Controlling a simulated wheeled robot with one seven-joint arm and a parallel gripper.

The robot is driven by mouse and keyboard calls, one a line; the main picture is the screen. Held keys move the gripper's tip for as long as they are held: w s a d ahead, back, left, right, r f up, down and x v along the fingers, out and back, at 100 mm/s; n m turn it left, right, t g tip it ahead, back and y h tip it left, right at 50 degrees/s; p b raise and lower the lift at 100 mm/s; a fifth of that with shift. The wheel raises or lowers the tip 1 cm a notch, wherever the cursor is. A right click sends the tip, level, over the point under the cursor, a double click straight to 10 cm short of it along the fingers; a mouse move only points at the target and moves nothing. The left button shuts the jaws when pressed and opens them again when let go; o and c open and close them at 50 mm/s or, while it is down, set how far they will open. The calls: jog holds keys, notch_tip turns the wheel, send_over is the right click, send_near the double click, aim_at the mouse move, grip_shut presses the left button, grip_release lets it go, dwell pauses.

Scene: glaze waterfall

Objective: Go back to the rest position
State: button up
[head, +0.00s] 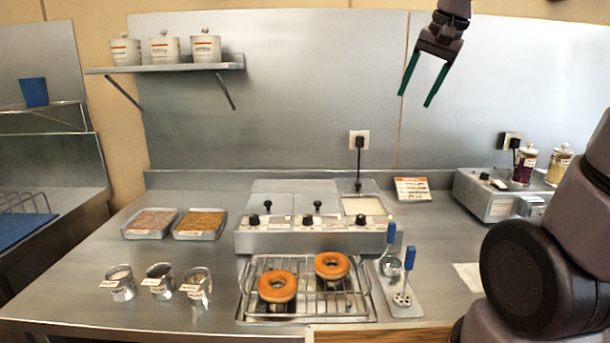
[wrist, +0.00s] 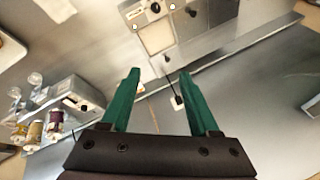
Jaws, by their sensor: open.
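My gripper (head: 424,82) hangs in the air at the upper right of the head view, in front of the steel back wall and well above the counter. Its two green fingers point down and stand apart with nothing between them. In the wrist view the open fingers (wrist: 155,98) also show empty, with the wall and counter beyond. Two orange-brown glazed doughnuts, a left one (head: 277,287) and a right one (head: 331,265), rest on the wire rack (head: 303,305) on the counter. My arm covers the right side of the head view.
A steel glaze unit (head: 300,240) with several knobs stands behind the rack. Blue-handled tools (head: 407,262) stand to its right. Small cups (head: 160,281) and topping trays (head: 199,224) are at left. Another appliance (head: 490,200) with jars is at right. A shelf (head: 175,68) holds white canisters.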

jog(key=s+f+n+t, duration=0.1)
jog(key=s+f+t, duration=0.1)
jog(key=s, duration=1.1)
jog(key=shift+s+d+f, duration=0.25)
jog(key=shift+f, duration=0.3)
